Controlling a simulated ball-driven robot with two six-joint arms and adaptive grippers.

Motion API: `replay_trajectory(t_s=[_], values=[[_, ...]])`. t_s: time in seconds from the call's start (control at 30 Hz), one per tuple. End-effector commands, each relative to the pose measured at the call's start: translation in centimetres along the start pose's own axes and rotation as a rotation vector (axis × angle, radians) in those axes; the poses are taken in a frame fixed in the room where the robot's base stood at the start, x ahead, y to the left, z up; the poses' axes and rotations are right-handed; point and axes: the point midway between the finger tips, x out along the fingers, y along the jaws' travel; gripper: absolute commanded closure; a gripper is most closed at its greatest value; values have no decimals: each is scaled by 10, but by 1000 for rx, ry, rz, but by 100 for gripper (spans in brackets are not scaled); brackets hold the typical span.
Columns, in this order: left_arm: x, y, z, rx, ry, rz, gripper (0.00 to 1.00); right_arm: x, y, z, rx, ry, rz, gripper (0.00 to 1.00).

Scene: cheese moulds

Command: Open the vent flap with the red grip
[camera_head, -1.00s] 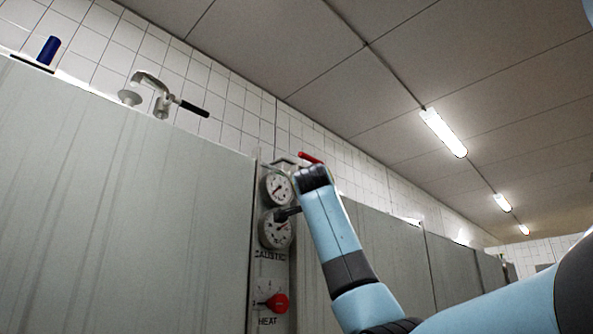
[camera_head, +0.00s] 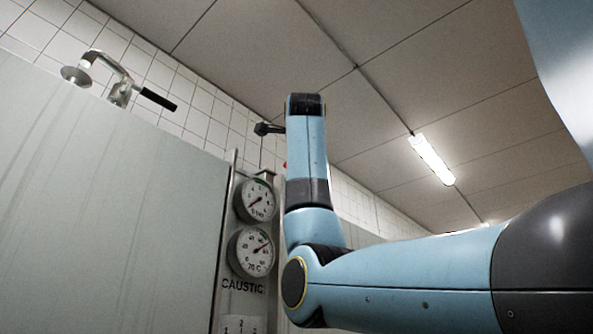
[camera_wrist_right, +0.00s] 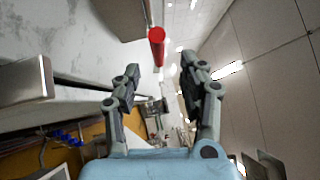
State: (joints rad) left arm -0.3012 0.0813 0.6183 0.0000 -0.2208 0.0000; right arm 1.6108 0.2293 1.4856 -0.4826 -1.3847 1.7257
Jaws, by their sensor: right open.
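The red grip shows as a red cylinder (camera_wrist_right: 157,47) in the right wrist view, beyond the fingertips and between them in the picture. In the head view only a speck of red (camera_head: 285,165) shows at the edge of my right forearm. The vent flap itself cannot be made out. My right gripper (camera_wrist_right: 166,72) is open, with nothing between its fingers. In the head view its dark end (camera_head: 268,129) sticks out left of the arm, above the gauges. My left gripper is not in view.
A panel with two round gauges (camera_head: 255,200) and the word CAUSTIC stands left of my right arm. A metal fitting with a black handle (camera_head: 158,99) sits above the large grey wall (camera_head: 100,200). A blue object (camera_wrist_right: 68,137) lies low in the wrist view.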

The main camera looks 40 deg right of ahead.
Motion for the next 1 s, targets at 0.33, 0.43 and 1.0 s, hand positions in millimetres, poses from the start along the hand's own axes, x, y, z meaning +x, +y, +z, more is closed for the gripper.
replay_trajectory(t_s=[0.33, 0.43, 1.0], values=[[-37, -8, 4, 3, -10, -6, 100, 64, -3, 0, -2, 2, 3, 58], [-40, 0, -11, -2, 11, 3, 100, 72, -2, 0, -1, 1, 2, 58], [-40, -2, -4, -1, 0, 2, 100, 75, 1, 0, -1, 0, 1, 89]])
